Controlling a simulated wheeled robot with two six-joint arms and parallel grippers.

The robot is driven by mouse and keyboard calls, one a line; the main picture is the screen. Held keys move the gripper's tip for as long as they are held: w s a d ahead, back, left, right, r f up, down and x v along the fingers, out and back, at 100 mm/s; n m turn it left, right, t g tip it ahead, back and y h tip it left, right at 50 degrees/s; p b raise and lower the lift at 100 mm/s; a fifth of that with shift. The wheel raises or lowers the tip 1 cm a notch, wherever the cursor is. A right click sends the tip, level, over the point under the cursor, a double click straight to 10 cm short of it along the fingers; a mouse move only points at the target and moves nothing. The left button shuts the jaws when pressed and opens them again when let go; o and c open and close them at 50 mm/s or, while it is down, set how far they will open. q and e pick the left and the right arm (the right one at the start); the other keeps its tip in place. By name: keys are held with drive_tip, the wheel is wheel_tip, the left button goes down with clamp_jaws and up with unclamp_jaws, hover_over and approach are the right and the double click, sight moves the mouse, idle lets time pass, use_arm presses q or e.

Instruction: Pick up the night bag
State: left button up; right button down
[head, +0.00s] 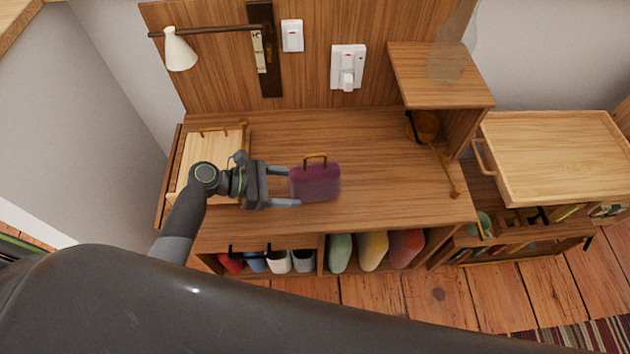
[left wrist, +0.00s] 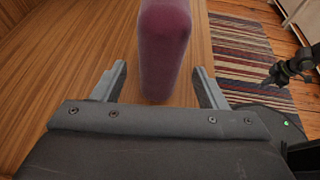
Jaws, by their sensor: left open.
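The night bag (head: 316,183) is a small purple bag with a tan handle on top. It stands upright on the wooden desk top (head: 290,130), near its front edge. My left gripper (head: 282,187) comes in from the left, open, with its fingertips at the bag's left end. In the left wrist view the bag (left wrist: 165,50) stands ahead, and the open fingers (left wrist: 160,85) are spread to either side of its near end with gaps. My right gripper is not seen in the head view; a dark gripper-like part shows at the right of the left wrist view.
A pale wooden box (head: 185,160) lies under my left arm. A white lamp (head: 180,52) hangs at the back left. A raised shelf (head: 440,75) stands at the back right. Cups and coloured items fill cubbies (head: 322,255) below. Desk space right of the bag is clear.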

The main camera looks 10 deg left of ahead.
sight(304, 188)
use_arm(q)
drive_tip(key=x, duration=0.4)
drive_tip(key=shift+w+d, duration=0.15)
drive_tip(key=c, duration=1.2)
drive_tip(key=shift+o, duration=0.2)
